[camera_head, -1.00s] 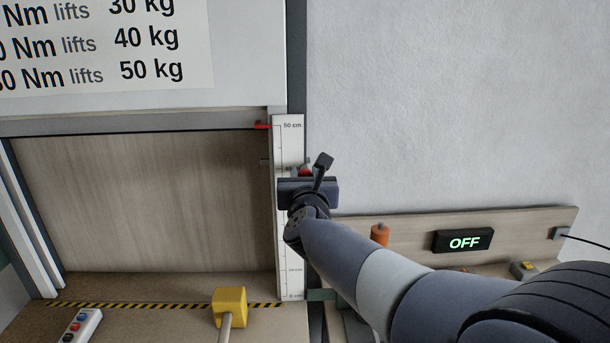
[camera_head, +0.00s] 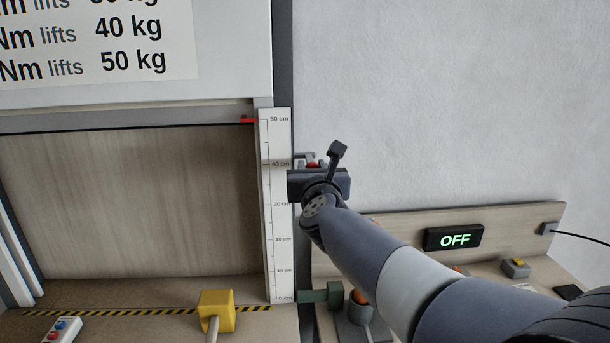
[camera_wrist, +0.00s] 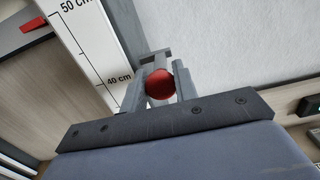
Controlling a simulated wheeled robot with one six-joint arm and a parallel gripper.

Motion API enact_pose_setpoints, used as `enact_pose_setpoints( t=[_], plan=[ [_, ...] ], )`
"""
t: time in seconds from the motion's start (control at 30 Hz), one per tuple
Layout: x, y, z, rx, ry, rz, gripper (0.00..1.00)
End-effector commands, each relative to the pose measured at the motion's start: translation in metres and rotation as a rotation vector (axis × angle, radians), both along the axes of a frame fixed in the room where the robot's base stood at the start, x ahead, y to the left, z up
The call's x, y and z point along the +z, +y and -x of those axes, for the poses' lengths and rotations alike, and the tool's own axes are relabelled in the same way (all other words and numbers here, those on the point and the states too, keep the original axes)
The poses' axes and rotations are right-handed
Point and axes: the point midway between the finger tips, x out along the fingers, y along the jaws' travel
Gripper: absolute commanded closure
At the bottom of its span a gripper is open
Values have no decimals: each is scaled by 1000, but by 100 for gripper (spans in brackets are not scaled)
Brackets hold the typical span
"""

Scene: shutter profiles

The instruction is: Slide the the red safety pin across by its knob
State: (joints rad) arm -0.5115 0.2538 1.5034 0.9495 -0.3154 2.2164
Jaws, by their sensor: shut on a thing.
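The red knob (camera_wrist: 160,84) of the safety pin sits between the two grey fingers of my gripper (camera_wrist: 159,90) in the wrist view. The fingers are shut on it, one on each side. In the head view only a bit of the red knob (camera_head: 312,165) shows above my gripper (camera_head: 311,164), and the gripper body hides the rest. It is just right of the white scale, near the 40 cm mark. A grey bracket (camera_wrist: 154,61) stands behind the knob in the wrist view. The pin's shaft is hidden.
The white scale (camera_head: 276,230) stands left of my gripper, with a red pointer (camera_head: 248,119) at 50 cm. A yellow block (camera_head: 216,311) on a handle stands at the lower middle. A sign reading OFF (camera_head: 454,238) is at the right. The wall above right is bare.

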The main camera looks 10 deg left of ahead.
Motion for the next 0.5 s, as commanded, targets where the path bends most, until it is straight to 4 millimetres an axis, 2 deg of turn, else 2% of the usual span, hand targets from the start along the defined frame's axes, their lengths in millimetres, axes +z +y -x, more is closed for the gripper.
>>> enact_pose_setpoints(
  t=[0.17, 0.2, 0.4, 0.5],
  plan=[
    [0, -2, -1, -5, 1, 1, 100],
    [0, -2, -1, -5, 1, 1, 71],
    [0, -2, -1, -5, 1, 1, 55],
    [0, -2, -1, -4, 1, 1, 53]
  ],
)
